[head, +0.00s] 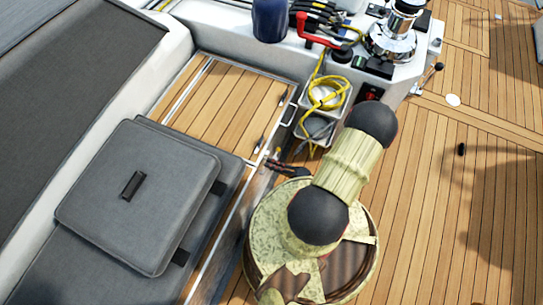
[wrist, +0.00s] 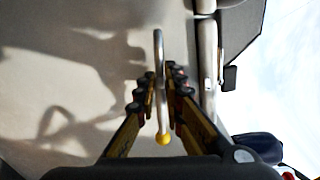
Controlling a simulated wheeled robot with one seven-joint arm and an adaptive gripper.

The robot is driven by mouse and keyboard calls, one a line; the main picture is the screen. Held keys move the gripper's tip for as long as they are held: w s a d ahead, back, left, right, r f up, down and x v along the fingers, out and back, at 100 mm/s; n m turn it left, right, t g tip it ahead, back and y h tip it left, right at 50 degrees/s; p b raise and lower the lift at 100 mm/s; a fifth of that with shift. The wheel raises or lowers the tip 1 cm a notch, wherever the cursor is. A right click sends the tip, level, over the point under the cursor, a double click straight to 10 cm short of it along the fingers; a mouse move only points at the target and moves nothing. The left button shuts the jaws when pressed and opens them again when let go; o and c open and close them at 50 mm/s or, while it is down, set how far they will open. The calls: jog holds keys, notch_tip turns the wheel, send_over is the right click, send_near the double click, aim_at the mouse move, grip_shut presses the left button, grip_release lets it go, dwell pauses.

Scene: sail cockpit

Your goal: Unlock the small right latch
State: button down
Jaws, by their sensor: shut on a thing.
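A thin curved metal lever with a yellow ball tip (wrist: 161,95) stands between the fingers of my gripper (wrist: 157,88) in the wrist view; I take it to be the small right latch. The two dark, yellow-sided fingers are on either side of it, shut on its shaft. In the head view my gripper (head: 286,168) is low beside the white side wall of the seat locker, next to a small yellow tip (head: 278,151). My arm hides part of that wall. Whether the latch is turned cannot be told.
A slatted wooden lid (head: 222,105) lies above the wall, with small dark fittings along its right edge. A grey cushion (head: 137,196) lies in front of it. Open bins with yellow rope (head: 327,93) are just behind my gripper. The teak floor (head: 445,220) at right is mostly clear.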

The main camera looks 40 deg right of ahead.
jog(key=shift+f+n, duration=0.2)
jog(key=shift+n, duration=0.6)
jog(key=c, duration=2)
grip_release()
jog(key=shift+o, duration=0.4)
jog(key=v, duration=1.2)
